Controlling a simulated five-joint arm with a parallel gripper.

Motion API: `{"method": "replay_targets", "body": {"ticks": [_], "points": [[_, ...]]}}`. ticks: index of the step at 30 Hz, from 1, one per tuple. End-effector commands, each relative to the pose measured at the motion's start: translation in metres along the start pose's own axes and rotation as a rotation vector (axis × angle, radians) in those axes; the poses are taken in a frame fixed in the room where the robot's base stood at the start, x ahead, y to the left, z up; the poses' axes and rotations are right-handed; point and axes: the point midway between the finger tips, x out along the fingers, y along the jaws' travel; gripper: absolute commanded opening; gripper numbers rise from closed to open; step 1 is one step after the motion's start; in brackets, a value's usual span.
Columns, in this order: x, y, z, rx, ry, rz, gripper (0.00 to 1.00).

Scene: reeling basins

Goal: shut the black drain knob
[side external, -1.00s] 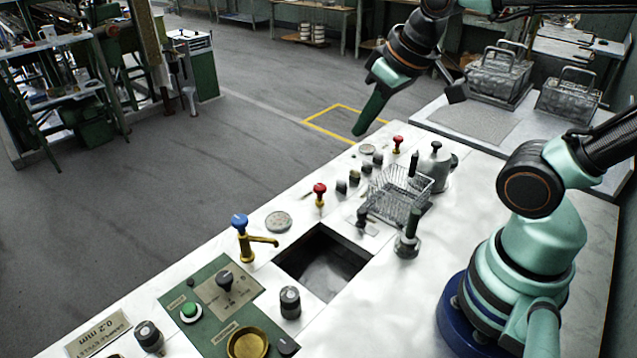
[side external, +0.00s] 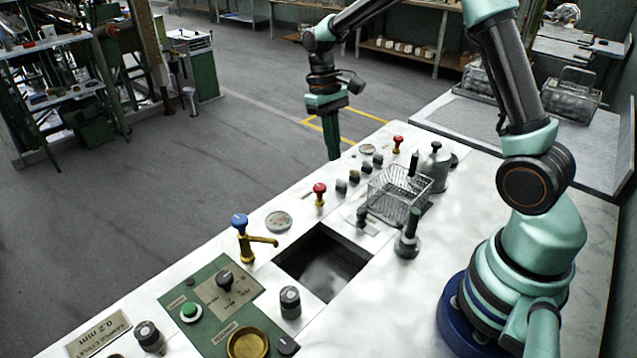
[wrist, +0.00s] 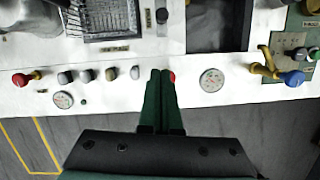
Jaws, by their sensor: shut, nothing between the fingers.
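My gripper (side external: 333,157) points straight down above the outer edge of the white counter, with its green fingers shut and empty. In the wrist view the shut fingertips (wrist: 161,72) partly cover a red knob (wrist: 173,77). A small black knob (side external: 362,215) stands on a plate between the wire basket and the square basin; it also shows in the wrist view (wrist: 162,16), ahead of the fingers and apart from them. Other dark knobs stand in a row (side external: 341,187) along the counter, so I cannot tell for sure which is the drain knob.
The dark basin (side external: 325,262) lies beside a brass tap with a blue top (side external: 240,222). The wire basket (side external: 400,190), a metal pot (side external: 437,170) and a green-handled piece (side external: 408,240) stand close by. Red knobs (side external: 319,190) rise along the edge.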

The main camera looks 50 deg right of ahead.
Motion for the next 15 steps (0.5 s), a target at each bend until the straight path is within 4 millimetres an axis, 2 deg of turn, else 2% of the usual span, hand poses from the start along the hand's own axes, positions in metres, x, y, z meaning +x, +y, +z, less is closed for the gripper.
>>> {"method": "replay_targets", "body": {"ticks": [8,15], "points": [[0.021,0.002,-0.004,0.006,-0.028,-0.001,0.0],[0.063,0.002,-0.001,0.005,-0.03,-0.001,0.0]]}}
